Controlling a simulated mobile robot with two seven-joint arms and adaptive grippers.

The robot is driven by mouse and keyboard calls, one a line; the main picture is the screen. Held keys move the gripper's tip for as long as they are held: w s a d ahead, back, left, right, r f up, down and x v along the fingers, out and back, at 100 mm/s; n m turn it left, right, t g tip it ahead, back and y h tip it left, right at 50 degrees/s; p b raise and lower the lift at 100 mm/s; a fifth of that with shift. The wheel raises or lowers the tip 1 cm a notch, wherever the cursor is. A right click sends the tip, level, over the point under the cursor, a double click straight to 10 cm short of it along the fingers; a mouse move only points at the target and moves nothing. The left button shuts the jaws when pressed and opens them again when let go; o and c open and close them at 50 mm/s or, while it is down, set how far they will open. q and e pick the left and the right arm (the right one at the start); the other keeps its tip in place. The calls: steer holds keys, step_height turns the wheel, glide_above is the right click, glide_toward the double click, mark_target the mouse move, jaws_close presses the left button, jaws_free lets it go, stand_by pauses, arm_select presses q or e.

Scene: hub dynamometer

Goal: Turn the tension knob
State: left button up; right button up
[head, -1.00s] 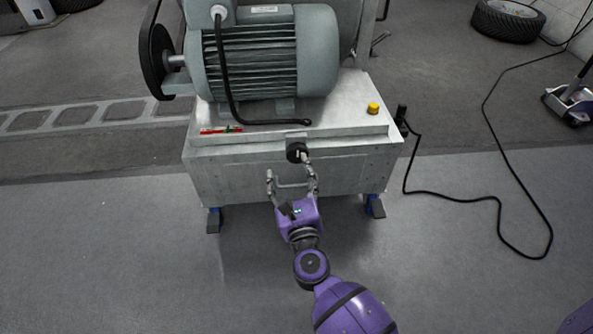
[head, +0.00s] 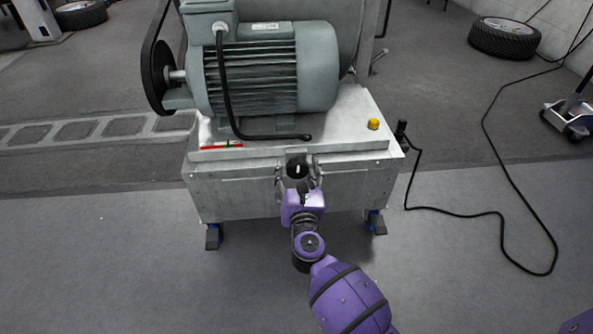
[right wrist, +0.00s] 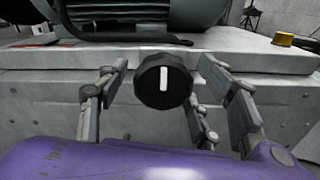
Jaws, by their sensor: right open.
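The tension knob (head: 297,167) is a black round knob with a white pointer line. It sits on the front of the grey metal base, below the motor. In the right wrist view the knob (right wrist: 163,81) shows face-on, its white line close to upright and leaning slightly. My right gripper (head: 298,172) is open, with its fingers to the left and right of the knob. In the right wrist view the fingers of the gripper (right wrist: 163,88) stand apart from the knob, with gaps on both sides. My left gripper is not in view.
A grey-green motor (head: 265,68) stands on the metal base (head: 240,195). A red strip with a green mark (head: 222,146) lies on its top left, and a yellow button (head: 373,124) is on the right. A black cable (head: 470,213) runs over the floor at right.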

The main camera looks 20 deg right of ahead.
steer(key=shift+c, duration=0.2)
steer(key=c, duration=1.1)
steer(key=shift+o, duration=0.2)
steer(key=shift+n+p, duration=0.3)
steer(key=shift+p, duration=0.05)
